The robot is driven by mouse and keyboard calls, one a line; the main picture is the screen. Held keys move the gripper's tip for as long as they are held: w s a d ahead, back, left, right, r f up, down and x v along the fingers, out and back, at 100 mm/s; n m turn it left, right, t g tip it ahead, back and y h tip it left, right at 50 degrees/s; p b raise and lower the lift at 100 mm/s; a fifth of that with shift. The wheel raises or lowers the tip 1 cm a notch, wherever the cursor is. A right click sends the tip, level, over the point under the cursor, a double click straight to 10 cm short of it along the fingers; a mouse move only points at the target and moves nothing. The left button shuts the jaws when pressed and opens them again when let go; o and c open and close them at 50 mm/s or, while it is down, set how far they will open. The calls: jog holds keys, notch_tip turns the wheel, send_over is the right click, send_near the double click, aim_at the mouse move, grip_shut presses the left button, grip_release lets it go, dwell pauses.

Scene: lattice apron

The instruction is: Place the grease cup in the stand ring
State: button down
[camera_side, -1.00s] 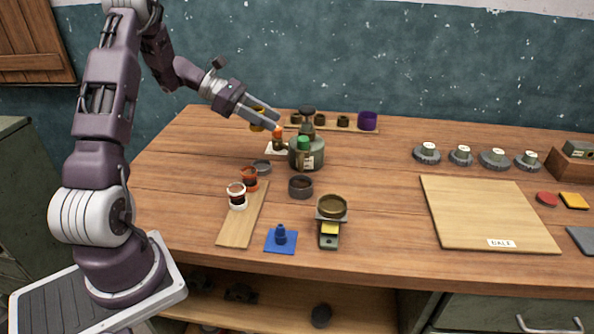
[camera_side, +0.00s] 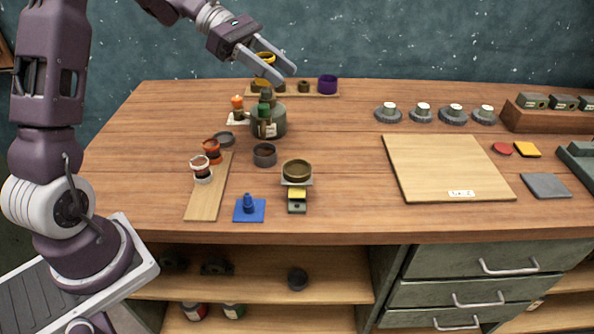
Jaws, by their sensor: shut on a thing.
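My gripper (camera_side: 284,74) is in the air above the back of the table, shut on a yellow cup (camera_side: 265,57), which I take for the grease cup. One finger hides the cup's middle, so only its upper rim and a part below show. A brass-coloured round piece (camera_side: 297,170) sits on a small grey stand (camera_side: 297,207) with a yellow block, near the front of the table. I take it for the stand ring, but cannot tell whether it is an open ring or a cup. The gripper is well behind it and apart from it.
A green-grey pot (camera_side: 270,128) stands below the gripper. A rack at the back holds dark cups and a purple cup (camera_side: 328,85). A dark cup (camera_side: 265,155), a wooden strip (camera_side: 206,203) with jars and a blue piece (camera_side: 249,210) surround the stand. A board (camera_side: 440,165) lies right.

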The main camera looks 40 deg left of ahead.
aim_at(306, 174)
jog(key=s+d+m+g, duration=0.3)
jog(key=d+m+g, duration=0.1)
jog(key=d, duration=0.7)
jog(key=shift+h, duration=0.3)
jog(key=f, duration=1.5)
jog(key=shift+s+d, duration=0.15)
jog(key=shift+d, duration=0.15)
jog(key=c, duration=0.9)
grip_release()
jog(key=shift+f, duration=0.15)
